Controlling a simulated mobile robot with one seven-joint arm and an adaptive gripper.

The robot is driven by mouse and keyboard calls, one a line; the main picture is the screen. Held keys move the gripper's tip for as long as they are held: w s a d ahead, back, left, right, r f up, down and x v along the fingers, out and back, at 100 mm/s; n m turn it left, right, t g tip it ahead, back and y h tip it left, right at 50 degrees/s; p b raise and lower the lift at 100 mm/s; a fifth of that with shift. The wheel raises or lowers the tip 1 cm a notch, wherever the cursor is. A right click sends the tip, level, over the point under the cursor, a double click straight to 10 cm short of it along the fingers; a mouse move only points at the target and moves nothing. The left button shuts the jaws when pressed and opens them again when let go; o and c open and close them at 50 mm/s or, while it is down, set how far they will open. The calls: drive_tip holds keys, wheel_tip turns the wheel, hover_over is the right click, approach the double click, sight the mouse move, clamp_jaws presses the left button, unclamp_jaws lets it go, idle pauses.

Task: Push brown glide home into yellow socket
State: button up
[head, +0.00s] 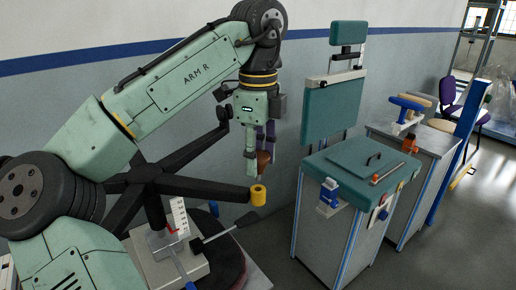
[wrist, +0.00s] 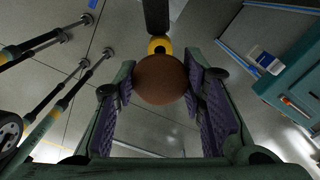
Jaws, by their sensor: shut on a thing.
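The brown glide (head: 263,160) is a rounded brown piece held in my gripper (head: 262,155), just above the yellow socket. In the wrist view the glide (wrist: 161,79) sits between the two purple-padded jaws of my gripper (wrist: 162,85), which are shut on it. The yellow socket (head: 258,195) is a short ring at the end of a black chair-base leg. In the wrist view the socket (wrist: 159,45) shows just beyond the glide, partly hidden by it. The glide appears apart from the socket in the head view, with a small gap.
The black star-shaped chair base (head: 180,172) stands over a fixture with a white scale (head: 178,216). A lever with a black knob (head: 245,220) lies just below the socket. A teal-padded cabinet (head: 335,215) stands to the right. Grey floor is visible between.

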drive_tip(key=shift+f, duration=0.4)
drive_tip(key=shift+p, duration=1)
idle(0.8)
drive_tip(key=shift+f, duration=1.8)
idle(0.3)
drive_tip(key=o, duration=1.1)
drive_tip(key=shift+o, duration=0.2)
wheel_tip(320, 180, up, 12)
drive_tip(key=shift+r, duration=0.1)
drive_tip(key=shift+s, duration=0.1)
